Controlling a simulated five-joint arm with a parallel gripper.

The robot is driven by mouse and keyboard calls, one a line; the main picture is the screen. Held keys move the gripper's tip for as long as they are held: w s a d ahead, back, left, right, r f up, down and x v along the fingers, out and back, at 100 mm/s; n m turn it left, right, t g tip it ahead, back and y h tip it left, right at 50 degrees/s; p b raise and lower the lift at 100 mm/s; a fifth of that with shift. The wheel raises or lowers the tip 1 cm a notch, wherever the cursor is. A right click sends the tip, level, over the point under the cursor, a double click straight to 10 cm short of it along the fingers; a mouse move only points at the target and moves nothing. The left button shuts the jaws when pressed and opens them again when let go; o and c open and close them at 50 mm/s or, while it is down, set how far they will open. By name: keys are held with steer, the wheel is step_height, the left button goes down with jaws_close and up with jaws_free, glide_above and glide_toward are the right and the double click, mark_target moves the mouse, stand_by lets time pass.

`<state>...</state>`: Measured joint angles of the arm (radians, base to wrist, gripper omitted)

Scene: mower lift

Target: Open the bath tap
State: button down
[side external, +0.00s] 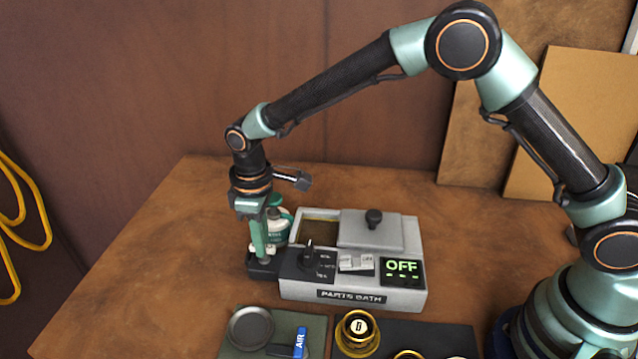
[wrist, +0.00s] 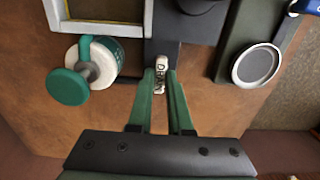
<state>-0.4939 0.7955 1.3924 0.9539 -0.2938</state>
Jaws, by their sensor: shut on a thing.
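The grey parts bath (side external: 350,280) stands on the bench, its display (side external: 403,267) reading OFF. At its left end a dark block (side external: 262,271) sticks out. In the wrist view, the bath tap (wrist: 160,64) shows as a small pale lever with dark lettering on this dark part. My gripper (side external: 264,257) points down over the block at the bath's left end. Its green fingertips (wrist: 160,80) are shut on the tap lever, one on each side. In the side view the fingers mostly hide the lever.
A green and white bottle (side external: 279,226) stands close behind my gripper; the wrist view shows it too (wrist: 88,70). A dark pad with a round dish (side external: 250,328) and blue AIR handle (side external: 300,344) lies in front.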

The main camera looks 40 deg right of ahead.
steer(key=shift+r, duration=0.1)
stand_by(0.3)
steer(key=c, duration=0.8)
jaws_free()
steer(key=shift+c, duration=0.2)
step_height(320, 180, up, 12)
